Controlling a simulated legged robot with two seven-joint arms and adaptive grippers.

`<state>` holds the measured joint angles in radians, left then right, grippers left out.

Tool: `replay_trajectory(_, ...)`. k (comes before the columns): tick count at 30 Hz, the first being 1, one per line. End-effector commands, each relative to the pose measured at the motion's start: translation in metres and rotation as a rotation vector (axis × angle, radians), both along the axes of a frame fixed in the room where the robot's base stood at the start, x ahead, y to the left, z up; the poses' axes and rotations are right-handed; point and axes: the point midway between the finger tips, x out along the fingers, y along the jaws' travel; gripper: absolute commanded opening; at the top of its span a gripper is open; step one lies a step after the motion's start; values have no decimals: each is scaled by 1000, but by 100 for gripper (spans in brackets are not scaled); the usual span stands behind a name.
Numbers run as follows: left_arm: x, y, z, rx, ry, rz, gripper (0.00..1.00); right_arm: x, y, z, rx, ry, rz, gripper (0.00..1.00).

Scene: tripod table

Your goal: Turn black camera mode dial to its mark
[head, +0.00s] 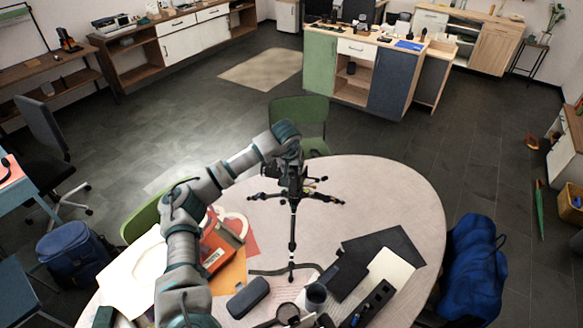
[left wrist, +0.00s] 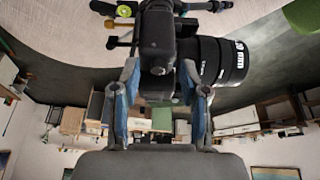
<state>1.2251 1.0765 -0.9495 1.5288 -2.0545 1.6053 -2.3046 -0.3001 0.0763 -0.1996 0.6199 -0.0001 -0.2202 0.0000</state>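The black camera (head: 294,182) stands on a black tripod (head: 292,230) on the round table. In the left wrist view the camera body (left wrist: 158,38) is upper centre, with its lens (left wrist: 222,62) pointing right. My left gripper (head: 290,158) is above the camera, reaching down to it. In the left wrist view its two fingers (left wrist: 160,84) stand apart on either side of the camera's dark upper part. The gripper looks open, with narrow gaps beside the fingertips. I cannot make out the mode dial or its mark clearly. My right gripper is not in view.
The round table (head: 405,200) holds a dark case (head: 248,298), a mug (head: 316,293), papers and books near its front. A green chair (head: 300,115) stands behind it. A blue bag (head: 472,270) is at the right edge.

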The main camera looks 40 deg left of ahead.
Motion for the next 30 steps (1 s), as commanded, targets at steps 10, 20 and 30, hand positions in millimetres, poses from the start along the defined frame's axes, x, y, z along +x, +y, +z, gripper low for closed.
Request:
replay_trajectory(10, 0, 0, 1, 0, 1, 4, 0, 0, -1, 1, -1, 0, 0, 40)
replay_trajectory(20, 2, -1, 3, 1, 3, 244, 0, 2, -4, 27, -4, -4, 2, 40)
replay_trajectory(30, 2, -1, 1, 0, 1, 260, 29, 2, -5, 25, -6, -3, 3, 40)
